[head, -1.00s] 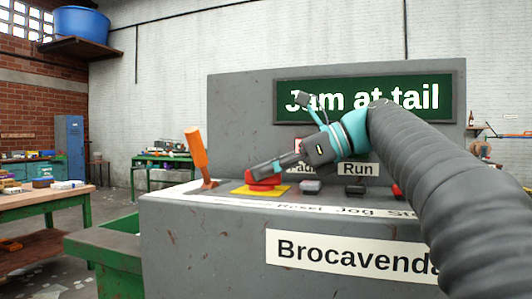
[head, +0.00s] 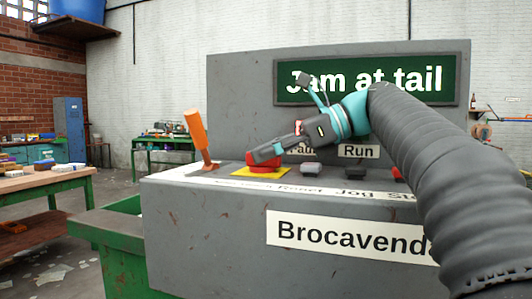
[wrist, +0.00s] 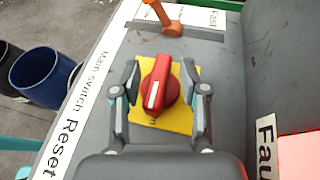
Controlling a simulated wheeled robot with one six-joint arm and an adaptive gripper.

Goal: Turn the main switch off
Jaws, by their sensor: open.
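The main switch is a red rotary knob (wrist: 160,84) with a white pointer mark, on a yellow plate (wrist: 178,122). In the head view the red knob (head: 264,169) sits on the panel top, right of the orange lever. My gripper (wrist: 160,85) is open, with one finger on each side of the knob in the wrist view. I cannot tell whether the fingers touch it. In the head view my gripper (head: 260,155) is at the knob and hides part of it. The lettering on the plate is too small to read.
An orange lever (head: 197,135) stands left of the knob. A green display (head: 372,80) reads "Jam at tail". Blue bins (wrist: 44,72) stand beside the grey console (head: 200,225).

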